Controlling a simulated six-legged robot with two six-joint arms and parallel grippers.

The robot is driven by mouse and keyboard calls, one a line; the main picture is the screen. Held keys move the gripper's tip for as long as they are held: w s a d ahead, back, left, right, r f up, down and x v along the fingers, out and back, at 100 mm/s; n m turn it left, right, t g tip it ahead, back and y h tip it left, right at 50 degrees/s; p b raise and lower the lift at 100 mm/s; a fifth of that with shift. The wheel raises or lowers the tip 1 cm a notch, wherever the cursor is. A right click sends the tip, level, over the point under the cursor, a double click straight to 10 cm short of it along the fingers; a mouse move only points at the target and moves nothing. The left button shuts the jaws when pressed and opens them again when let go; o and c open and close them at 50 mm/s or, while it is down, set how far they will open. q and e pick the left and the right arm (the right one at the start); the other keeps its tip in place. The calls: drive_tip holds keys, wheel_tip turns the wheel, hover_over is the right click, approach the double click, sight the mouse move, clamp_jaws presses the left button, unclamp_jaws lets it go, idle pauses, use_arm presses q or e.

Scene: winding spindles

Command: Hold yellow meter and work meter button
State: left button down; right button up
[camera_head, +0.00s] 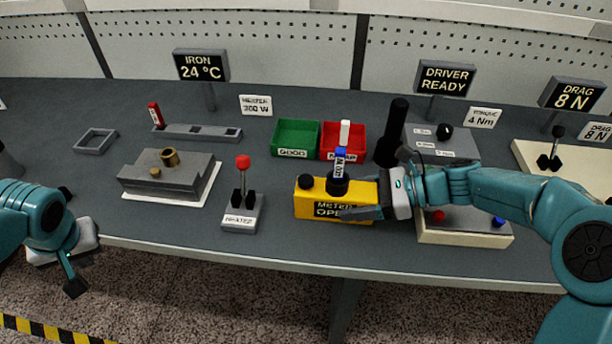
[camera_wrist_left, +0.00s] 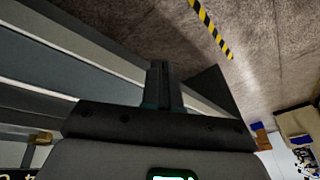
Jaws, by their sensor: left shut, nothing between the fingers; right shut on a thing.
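The yellow meter (camera_head: 309,208) sits at the front middle of the bench, with dark lettering on its front partly covered by a finger. A dark round button (camera_head: 305,181) is on its left top. A dark round socket (camera_head: 338,185) on its top holds an upright piece with a blue, labelled upper part (camera_head: 340,160). My right gripper (camera_head: 362,196) is shut on the yellow meter from its right side. My left gripper (camera_head: 74,284) is shut and empty, low at the left, in front of the bench edge; its fingers also show together in the left wrist view (camera_wrist_left: 161,85).
A red-topped lever on a grey base (camera_head: 240,212) stands left of the meter. Green (camera_head: 296,134) and red (camera_head: 343,138) bins are behind it. A grey block (camera_head: 168,178) lies further left. A black post (camera_head: 392,132) stands behind my right gripper. The front bench strip is clear.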

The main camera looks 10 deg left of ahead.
use_arm(q)
drive_tip(key=w+d+r+n+t+h, duration=0.2)
drive_tip(key=w+d, duration=0.4)
drive_tip(key=w, duration=0.1)
wheel_tip(320, 180, up, 16)
drive_tip(key=n+t+h, duration=0.2)
drive_tip(key=n+h, duration=0.5)
drive_tip(key=h, duration=0.2)
hover_over(301, 180)
drive_tip(key=shift+s+d+f, duration=0.1)
drive_tip(key=shift+f, duration=4.45)
drive_tip(key=shift+f, duration=0.45)
